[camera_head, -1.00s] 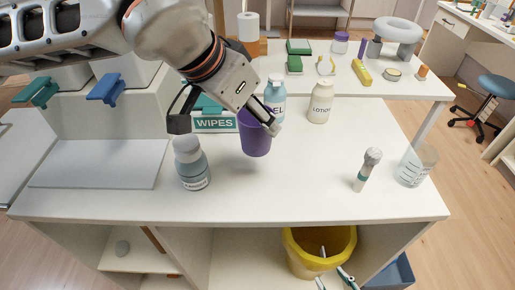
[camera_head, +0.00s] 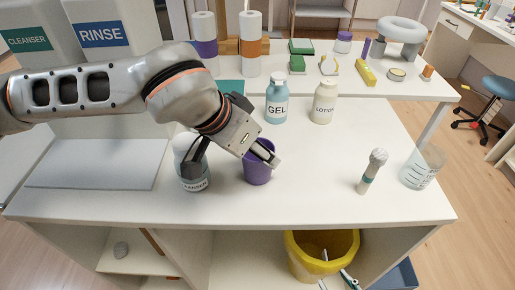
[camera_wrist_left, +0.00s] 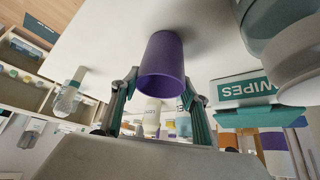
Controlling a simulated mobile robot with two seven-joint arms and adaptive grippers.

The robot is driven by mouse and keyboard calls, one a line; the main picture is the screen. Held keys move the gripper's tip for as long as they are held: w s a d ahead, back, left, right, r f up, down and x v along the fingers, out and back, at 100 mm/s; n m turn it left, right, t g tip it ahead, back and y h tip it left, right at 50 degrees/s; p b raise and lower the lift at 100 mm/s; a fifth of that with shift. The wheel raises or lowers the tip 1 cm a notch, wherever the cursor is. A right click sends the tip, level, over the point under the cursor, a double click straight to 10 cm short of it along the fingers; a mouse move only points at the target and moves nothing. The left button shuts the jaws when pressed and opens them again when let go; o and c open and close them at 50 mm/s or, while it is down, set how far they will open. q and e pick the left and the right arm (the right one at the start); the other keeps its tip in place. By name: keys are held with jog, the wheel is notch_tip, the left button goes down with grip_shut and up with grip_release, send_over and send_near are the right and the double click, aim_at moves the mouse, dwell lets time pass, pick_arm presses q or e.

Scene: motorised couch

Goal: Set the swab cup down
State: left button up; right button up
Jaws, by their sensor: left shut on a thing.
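The purple swab cup (camera_head: 258,172) is upright over the front part of the white counter. My left gripper (camera_head: 266,152) is shut on its upper part. In the left wrist view, the cup (camera_wrist_left: 162,66) is between the two fingers of the left gripper (camera_wrist_left: 160,88). The cup's base is very close to the counter top, and I cannot tell whether it touches. The gripper hides part of the rim, and no swabs show. My right gripper does not show clearly in these views.
A cleanser bottle (camera_head: 194,172) stands close left of the cup. The gel bottle (camera_head: 276,100) and lotion bottle (camera_head: 323,105) stand behind. Counter between cup and tool is clear. A yellow bin (camera_head: 303,263) is below.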

pick_arm(q)
jog(key=shift+f, duration=0.15)
jog(key=o, duration=1.1)
jog(key=shift+r, duration=0.3)
jog(key=p+v, duration=0.1)
jog(key=v, duration=1)
jog(key=shift+s+a+r+p, duration=0.2)
jog(key=shift+r+p, duration=0.1)
